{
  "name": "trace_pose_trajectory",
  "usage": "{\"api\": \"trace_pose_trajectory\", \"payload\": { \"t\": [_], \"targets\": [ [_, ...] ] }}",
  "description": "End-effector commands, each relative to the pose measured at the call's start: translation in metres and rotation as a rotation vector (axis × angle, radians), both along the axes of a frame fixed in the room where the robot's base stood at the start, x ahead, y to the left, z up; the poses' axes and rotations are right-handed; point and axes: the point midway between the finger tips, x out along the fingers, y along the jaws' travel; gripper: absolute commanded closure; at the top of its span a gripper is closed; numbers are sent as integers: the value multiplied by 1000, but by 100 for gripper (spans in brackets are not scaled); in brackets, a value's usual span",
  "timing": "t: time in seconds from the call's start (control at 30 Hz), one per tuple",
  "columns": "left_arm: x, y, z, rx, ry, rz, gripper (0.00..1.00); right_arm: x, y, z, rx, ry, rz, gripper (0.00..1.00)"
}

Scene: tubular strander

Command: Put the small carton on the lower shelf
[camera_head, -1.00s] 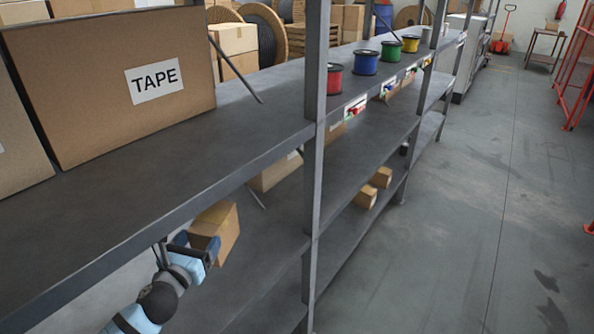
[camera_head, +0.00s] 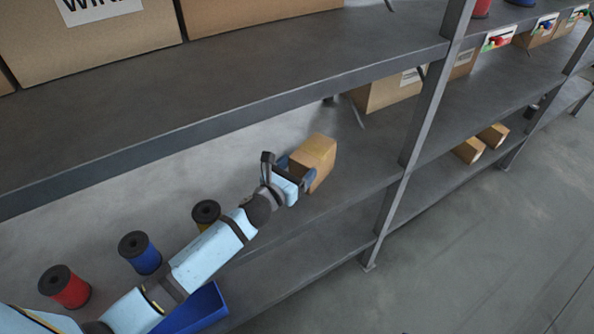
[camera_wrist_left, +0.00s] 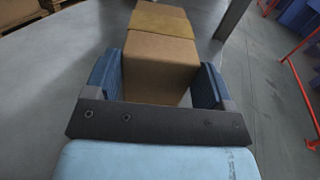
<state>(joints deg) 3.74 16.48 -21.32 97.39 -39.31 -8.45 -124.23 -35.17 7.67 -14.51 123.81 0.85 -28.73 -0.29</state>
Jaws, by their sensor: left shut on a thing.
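The small carton (camera_head: 319,156) is a brown box held at the end of my left arm in the head view. My left gripper (camera_head: 291,176) is shut on it. In the left wrist view the carton (camera_wrist_left: 160,62) sits between the two blue fingers of the gripper (camera_wrist_left: 158,85). The carton is over the lower shelf (camera_head: 350,180), beneath the upper shelf (camera_head: 240,90); I cannot tell whether it touches the shelf. My right gripper is not in view.
Red (camera_head: 64,287), blue (camera_head: 140,253) and dark-topped yellow (camera_head: 206,213) spools and a blue bin (camera_head: 203,307) stand near my left arm. A grey post (camera_head: 425,120) rises right of the carton. Two small cartons (camera_head: 469,150) sit beyond it. Large boxes (camera_head: 85,45) stand on the upper shelf.

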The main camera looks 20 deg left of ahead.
Motion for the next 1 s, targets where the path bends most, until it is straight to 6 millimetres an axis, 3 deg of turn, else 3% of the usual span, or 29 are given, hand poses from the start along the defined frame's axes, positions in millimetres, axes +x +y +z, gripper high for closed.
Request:
{"api": "trace_pose_trajectory", "payload": {
  "t": [0.23, 0.27, 0.33, 0.67, 0.77, 1.0],
  "targets": [
    [0, 0, -1, -1, -2, 0, 63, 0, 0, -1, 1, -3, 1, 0],
    [0, 0, -1, 0, 1, 0, 17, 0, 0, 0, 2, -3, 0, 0],
    [0, 0, -1, 0, 1, 0, 1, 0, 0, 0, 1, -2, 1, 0],
    [-3, 1, 1, 1, 2, 0, 0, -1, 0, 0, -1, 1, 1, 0],
    [-16, 4, 0, 0, 2, 0, 0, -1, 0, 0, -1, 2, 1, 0],
    [-66, 18, 0, 0, 3, 0, 0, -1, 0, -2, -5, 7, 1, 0]
  ]
}}
